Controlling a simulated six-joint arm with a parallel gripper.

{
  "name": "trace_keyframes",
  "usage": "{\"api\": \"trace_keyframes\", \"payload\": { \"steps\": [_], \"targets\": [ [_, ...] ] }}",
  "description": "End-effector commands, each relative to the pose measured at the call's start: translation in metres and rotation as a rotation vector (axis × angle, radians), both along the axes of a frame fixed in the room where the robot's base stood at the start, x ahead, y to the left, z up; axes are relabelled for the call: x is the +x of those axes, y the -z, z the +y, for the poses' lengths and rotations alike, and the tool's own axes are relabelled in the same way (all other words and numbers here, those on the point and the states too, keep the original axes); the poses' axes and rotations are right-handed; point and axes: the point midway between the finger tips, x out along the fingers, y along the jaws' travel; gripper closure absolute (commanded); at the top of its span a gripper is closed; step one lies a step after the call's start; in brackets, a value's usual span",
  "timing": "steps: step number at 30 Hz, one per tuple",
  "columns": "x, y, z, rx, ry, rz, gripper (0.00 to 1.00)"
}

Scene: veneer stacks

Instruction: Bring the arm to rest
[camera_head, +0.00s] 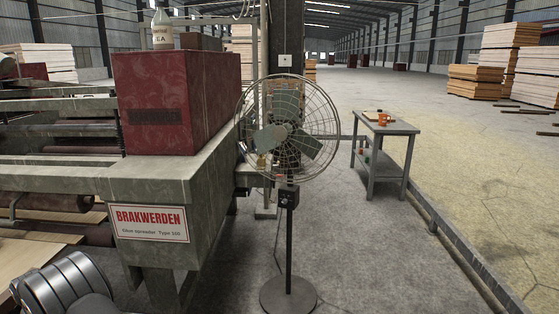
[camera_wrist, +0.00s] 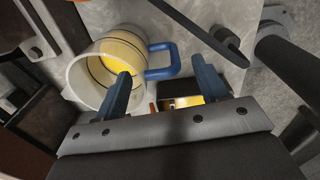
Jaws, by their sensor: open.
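My gripper (camera_wrist: 160,72) shows in the wrist view with its two blue fingers spread apart and nothing clamped between them. A whitish mug (camera_wrist: 84,82) with a yellow inside and a blue handle (camera_wrist: 163,60) is just beyond the fingertips. The left finger overlaps the mug's opening in the picture, and the handle lies between the two fingers. I cannot tell whether the left finger is inside the mug or above it, or whether anything touches. I cannot make out my gripper in the head view.
In the head view a caged fan (camera_head: 288,130) on a stand is at the centre, right of the glue spreader with its dark red box (camera_head: 178,95). A small grey table (camera_head: 385,127) with an orange mug (camera_head: 383,118) stands right. The floor beyond is mostly clear.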

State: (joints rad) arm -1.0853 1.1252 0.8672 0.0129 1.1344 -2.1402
Motion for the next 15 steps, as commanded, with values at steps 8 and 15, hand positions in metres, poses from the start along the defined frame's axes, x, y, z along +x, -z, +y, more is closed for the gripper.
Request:
{"api": "trace_keyframes", "payload": {
  "steps": [8,15],
  "targets": [
    [0.000,0.037,-0.001,-0.003,0.000,0.002,0.34],
    [0.001,-0.020,0.000,0.003,0.000,-0.002,0.34]
  ]
}}
